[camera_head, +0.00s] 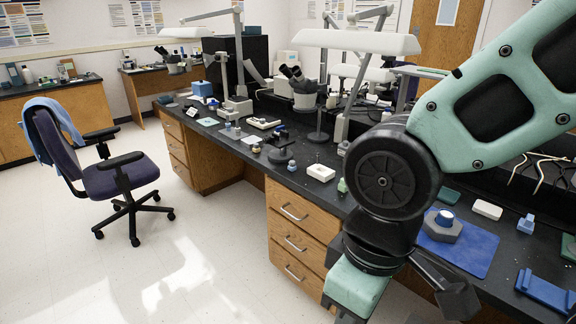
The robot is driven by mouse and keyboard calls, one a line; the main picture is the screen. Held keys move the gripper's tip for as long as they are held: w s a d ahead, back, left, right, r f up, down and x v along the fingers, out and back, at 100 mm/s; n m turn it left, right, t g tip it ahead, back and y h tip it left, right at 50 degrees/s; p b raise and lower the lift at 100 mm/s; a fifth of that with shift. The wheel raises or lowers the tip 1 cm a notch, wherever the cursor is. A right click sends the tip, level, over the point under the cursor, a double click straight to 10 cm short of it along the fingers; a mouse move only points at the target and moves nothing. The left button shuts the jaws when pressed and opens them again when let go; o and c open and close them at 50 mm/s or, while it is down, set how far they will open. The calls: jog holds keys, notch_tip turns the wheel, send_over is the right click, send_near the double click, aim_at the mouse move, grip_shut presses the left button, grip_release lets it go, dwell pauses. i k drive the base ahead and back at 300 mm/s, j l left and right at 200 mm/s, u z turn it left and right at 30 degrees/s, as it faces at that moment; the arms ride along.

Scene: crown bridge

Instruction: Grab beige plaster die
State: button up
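My mint-green and black arm comes in from the upper right and bends down in front of the bench. Its end, with my gripper (400,300), is at the bottom edge, in front of the drawers. The fingers are cut off or unclear, so I cannot tell whether they are open. I cannot pick out the beige plaster die for certain. A small beige-topped piece (256,148) stands on the bench left of a dark round stand, well apart from my gripper. My arm hides part of the bench.
The black bench top (312,204) is crowded with lamps, microscopes and small blocks. A white block (320,172) lies near its front edge. A blue mat (470,251) with a grey hexagonal piece lies at right. A purple chair (121,180) stands left on open floor.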

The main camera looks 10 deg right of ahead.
aim_at(256, 149)
jog(key=i+j+z, duration=0.1)
jog(key=z, duration=0.3)
jog(key=i+j+z, duration=0.15)
jog(key=z, duration=0.3)
jog(key=i+j+z, duration=0.1)
jog(key=j+z, duration=0.15)
jog(key=z, duration=0.15)
jog(key=i+j+z, duration=0.1)
jog(key=j, duration=0.35)
jog(key=i+j+z, duration=0.15)
jog(key=j, duration=0.3)
jog(key=i+j+z, duration=0.1)
jog(key=j, duration=0.35)
jog(key=i+j+z, duration=0.15)
jog(key=j, duration=0.3)
jog(key=j+z, duration=0.1)
jog(key=j, duration=0.75)
jog(key=i+j, duration=0.15)
jog(key=j, duration=0.6)
jog(key=i, duration=0.05)
